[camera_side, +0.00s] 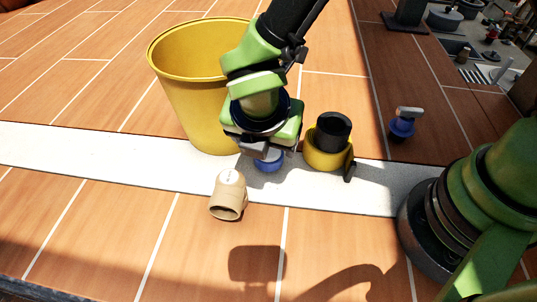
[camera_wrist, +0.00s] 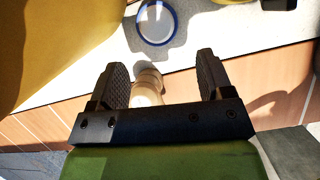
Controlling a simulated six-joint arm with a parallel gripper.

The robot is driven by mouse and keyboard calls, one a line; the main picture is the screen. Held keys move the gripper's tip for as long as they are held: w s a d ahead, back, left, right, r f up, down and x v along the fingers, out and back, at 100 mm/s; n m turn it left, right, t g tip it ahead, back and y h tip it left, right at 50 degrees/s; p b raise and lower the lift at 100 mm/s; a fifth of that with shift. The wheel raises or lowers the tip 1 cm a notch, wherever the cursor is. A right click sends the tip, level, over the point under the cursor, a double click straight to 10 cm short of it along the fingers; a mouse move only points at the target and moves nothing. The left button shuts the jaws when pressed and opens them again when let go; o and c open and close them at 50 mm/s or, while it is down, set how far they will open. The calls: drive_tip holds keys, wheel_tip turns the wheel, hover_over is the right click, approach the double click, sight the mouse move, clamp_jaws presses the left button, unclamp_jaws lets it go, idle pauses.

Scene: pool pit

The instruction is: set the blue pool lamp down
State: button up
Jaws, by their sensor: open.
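The blue pool lamp (camera_side: 268,164) rests on the pale strip of the floor, partly hidden beneath my gripper in the side view. In the wrist view the lamp (camera_wrist: 157,22) shows as a round whitish face with a blue rim, beyond the fingertips and apart from them. My gripper (camera_wrist: 163,72) is open, with its two dark fingers spread and nothing held. In the side view my gripper (camera_side: 262,150) is low, just above the lamp; the gap between them is hard to judge.
A big yellow bucket (camera_side: 195,105) stands left of my gripper. A tan pipe fitting (camera_side: 228,196) lies in front. A yellow-and-black pump-like thing (camera_side: 325,157) stands close on the right. A blue, grey-topped item (camera_side: 402,127) is farther right. The wooden front floor is mostly clear.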

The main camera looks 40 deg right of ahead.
sight(269, 154)
drive_tip(key=x, duration=0.9)
drive_tip(key=shift+w+f, duration=0.2)
drive_tip(key=shift+f, duration=0.05)
drive_tip(key=shift+c, duration=0.2)
drive_tip(key=c, duration=0.8)
drive_tip(key=shift+o, duration=0.2)
drive_tip(key=shift+r, duration=0.15)
